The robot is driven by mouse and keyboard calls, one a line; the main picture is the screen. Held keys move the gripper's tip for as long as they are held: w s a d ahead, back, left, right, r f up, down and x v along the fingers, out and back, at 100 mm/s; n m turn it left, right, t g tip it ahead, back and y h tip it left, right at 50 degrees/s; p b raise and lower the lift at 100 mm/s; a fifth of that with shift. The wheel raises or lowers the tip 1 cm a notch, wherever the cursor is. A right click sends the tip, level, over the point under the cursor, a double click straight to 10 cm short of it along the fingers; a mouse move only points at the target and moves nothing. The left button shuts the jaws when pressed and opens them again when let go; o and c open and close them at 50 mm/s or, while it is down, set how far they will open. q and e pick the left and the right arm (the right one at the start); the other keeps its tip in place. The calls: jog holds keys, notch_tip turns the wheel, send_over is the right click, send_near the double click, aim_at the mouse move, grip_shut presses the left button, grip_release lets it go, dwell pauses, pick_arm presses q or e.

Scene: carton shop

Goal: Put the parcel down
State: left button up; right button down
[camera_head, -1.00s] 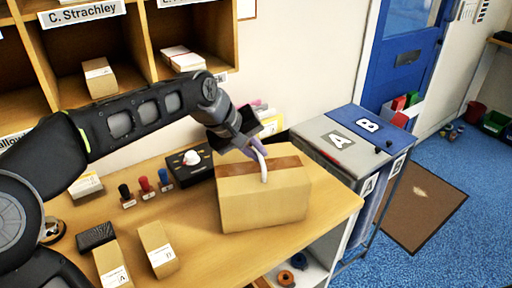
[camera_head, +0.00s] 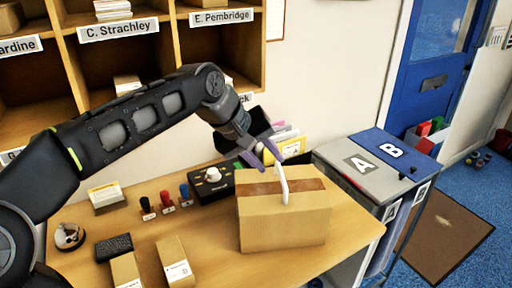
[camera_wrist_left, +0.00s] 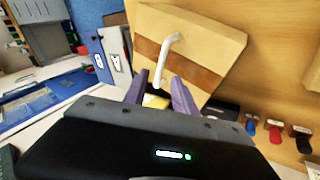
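The parcel, a brown cardboard box (camera_head: 285,226) with a darker tape band and a white loop handle (camera_head: 283,185), sits upright on the wooden counter (camera_head: 342,235). My left gripper (camera_head: 264,156) is at the top of the handle, above the box's back edge. In the left wrist view, its two purple fingers (camera_wrist_left: 159,78) stand apart, and the handle (camera_wrist_left: 166,57) shows just beyond their tips. The gripper looks open and empty. The parcel (camera_wrist_left: 205,45) also shows there. My right gripper is not in view.
A black box with a white knob (camera_head: 212,178) and several stamps (camera_head: 166,202) stand left of the parcel. Two small cartons (camera_head: 174,262) lie at the front left. Bins lettered A and B (camera_head: 372,165) stand to the right. Pigeonholes (camera_head: 165,40) are behind.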

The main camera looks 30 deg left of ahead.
pick_arm(q)
jog(key=v, duration=0.5)
jog(key=shift+s+a+r, duration=0.1)
jog(key=shift+s+r, duration=0.1)
jog(key=shift+r, duration=0.1)
jog(key=shift+f, duration=0.1)
